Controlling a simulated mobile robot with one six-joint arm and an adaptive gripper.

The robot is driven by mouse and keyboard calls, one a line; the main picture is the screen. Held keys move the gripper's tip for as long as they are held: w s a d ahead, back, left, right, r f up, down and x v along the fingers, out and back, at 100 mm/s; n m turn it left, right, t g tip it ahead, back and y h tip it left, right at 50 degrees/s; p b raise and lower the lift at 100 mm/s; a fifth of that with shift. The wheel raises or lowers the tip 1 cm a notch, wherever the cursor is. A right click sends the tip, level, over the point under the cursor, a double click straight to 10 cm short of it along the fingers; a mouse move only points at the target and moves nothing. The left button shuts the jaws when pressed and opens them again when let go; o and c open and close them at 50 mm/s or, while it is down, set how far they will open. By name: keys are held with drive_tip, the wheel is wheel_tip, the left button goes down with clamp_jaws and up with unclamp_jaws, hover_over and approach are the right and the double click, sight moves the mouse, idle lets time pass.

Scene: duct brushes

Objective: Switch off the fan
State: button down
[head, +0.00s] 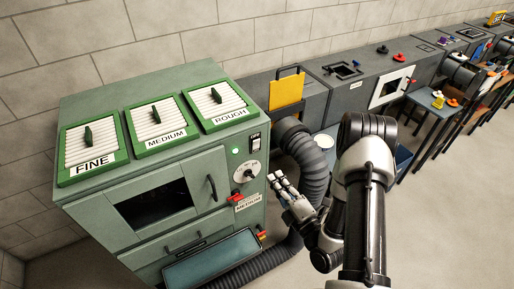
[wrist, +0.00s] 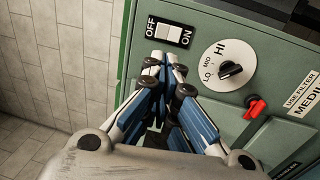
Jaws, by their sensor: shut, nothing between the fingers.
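The green machine (head: 150,225) stands at the left in the head view. Its rocker switch (head: 254,142) is at the top right of the front panel, with a lit green lamp (head: 235,151) close by. In the wrist view the switch (wrist: 166,68) is labelled OFF on the left and ON on the right; I cannot tell which side is pressed. My gripper (head: 277,181) is shut and empty in front of the panel.
A LO-MID-HI dial (wrist: 223,66) is right of the switch, with a red lever (wrist: 255,108) below it. A thick ribbed hose (head: 306,160) runs beside the machine near my arm. Three filters, FINE, MEDIUM (head: 158,124) and ROUGH, lie on top.

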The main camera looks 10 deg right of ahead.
sight(251, 142)
drive_tip(key=x, duration=1.2)
drive_tip(key=shift+w+a+r+p, duration=0.1)
drive_tip(key=shift+w+a+p, duration=0.05)
drive_tip(key=shift+w+p, duration=0.15)
drive_tip(key=shift+w+a+r+g+p, duration=0.1)
drive_tip(key=shift+w+r+g+p, duration=0.2)
drive_tip(key=shift+w+r+g, duration=0.1)
drive_tip(key=shift+s+f, duration=0.15)
drive_tip(key=shift+f, duration=0.05)
